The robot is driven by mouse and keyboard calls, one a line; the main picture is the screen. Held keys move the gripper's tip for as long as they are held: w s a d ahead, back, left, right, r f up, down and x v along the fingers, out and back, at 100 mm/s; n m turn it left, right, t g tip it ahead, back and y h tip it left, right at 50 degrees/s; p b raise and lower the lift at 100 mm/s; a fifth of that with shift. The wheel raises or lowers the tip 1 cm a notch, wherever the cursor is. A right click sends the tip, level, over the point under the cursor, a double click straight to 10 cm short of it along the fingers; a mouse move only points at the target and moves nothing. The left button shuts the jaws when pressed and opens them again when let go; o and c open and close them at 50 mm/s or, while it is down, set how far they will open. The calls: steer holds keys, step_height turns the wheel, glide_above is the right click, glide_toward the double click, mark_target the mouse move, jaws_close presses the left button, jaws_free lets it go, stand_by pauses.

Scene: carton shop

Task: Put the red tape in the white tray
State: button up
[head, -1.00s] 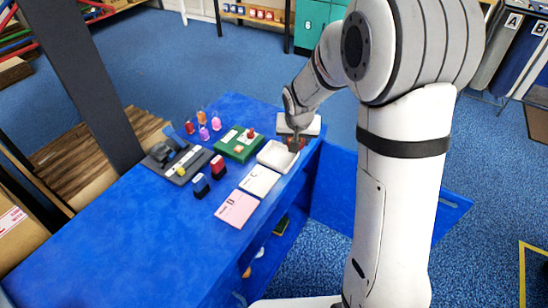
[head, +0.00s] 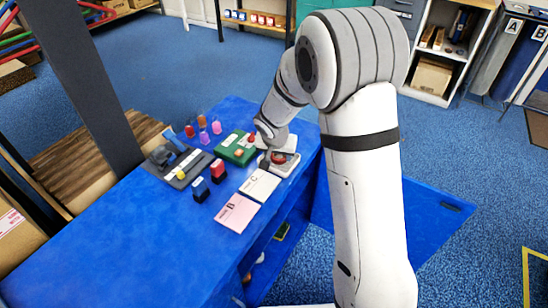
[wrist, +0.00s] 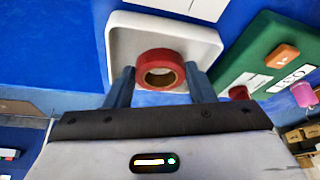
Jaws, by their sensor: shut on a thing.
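The red tape (wrist: 160,70) is a thick ring, held between the two fingers of my gripper (wrist: 161,82) in the wrist view. It overlaps the white tray (wrist: 207,45), a shallow square tray with raised walls. In the head view the red tape (head: 279,158) shows over the white tray (head: 291,165) at the table's right edge. My gripper (head: 266,160) comes in there from above. I cannot tell whether the tape touches the tray floor.
A green board (head: 233,149) with small pieces lies left of the tray. A white card (head: 260,185) and a pink card (head: 237,213) lie in front of it. A red stamp (head: 218,171) and a blue stamp (head: 201,189) stand further left. The table's front left is clear.

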steer(key=shift+f, duration=0.45)
steer(key=shift+f, duration=0.2)
steer(key=o, duration=0.8)
steer(key=shift+c, duration=0.2)
steer(key=shift+r, duration=0.15)
